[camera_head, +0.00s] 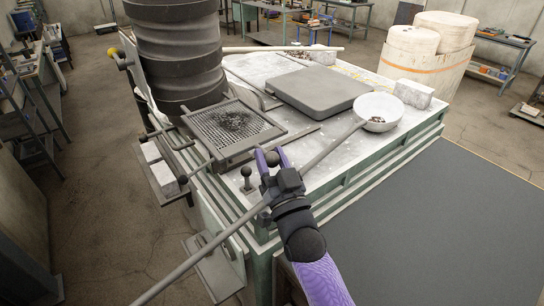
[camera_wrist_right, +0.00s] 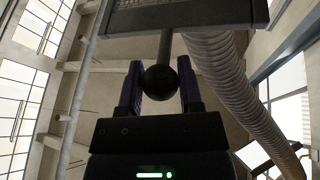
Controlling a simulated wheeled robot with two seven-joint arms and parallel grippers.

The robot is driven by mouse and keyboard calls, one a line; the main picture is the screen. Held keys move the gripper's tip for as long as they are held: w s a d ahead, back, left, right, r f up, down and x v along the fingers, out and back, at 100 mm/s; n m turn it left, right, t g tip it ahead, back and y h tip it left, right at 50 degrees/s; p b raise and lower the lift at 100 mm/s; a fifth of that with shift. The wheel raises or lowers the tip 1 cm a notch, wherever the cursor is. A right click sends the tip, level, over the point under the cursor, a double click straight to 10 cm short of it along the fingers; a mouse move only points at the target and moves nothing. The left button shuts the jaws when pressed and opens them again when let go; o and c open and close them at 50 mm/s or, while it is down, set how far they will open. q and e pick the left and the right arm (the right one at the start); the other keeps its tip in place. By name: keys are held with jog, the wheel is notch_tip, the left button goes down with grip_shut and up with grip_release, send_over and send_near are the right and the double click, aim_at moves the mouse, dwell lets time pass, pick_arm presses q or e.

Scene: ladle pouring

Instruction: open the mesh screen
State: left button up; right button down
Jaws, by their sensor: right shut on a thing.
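The mesh screen (camera_head: 228,128) is a dark framed grate lying flat on the worktop beside a ribbed dark column. A short rod with a ball knob (camera_head: 272,158) sticks out from its near side. My right gripper (camera_head: 271,161) is at this knob with its purple fingers on either side. In the right wrist view the fingers are shut on the ball knob (camera_wrist_right: 160,82), and its rod leads up to the dark screen frame (camera_wrist_right: 185,18). My left gripper is not in view.
A ladle with a pale bowl (camera_head: 388,108) rests at right; its long handle (camera_head: 220,238) runs past my right gripper to lower left. A dark square lid (camera_head: 318,90) lies behind. The ribbed column (camera_head: 178,55) stands close left of the screen. A small knob lever (camera_head: 246,175) stands nearby.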

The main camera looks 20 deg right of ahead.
jog(key=shift+s, duration=0.1)
jog(key=shift+w, duration=0.2)
jog(key=shift+c, duration=1.3)
grip_release()
jog(key=b+v, duration=0.2)
jog(key=v, duration=0.7)
jog(key=shift+s+f, duration=0.2)
jog(key=shift+s, duration=0.2)
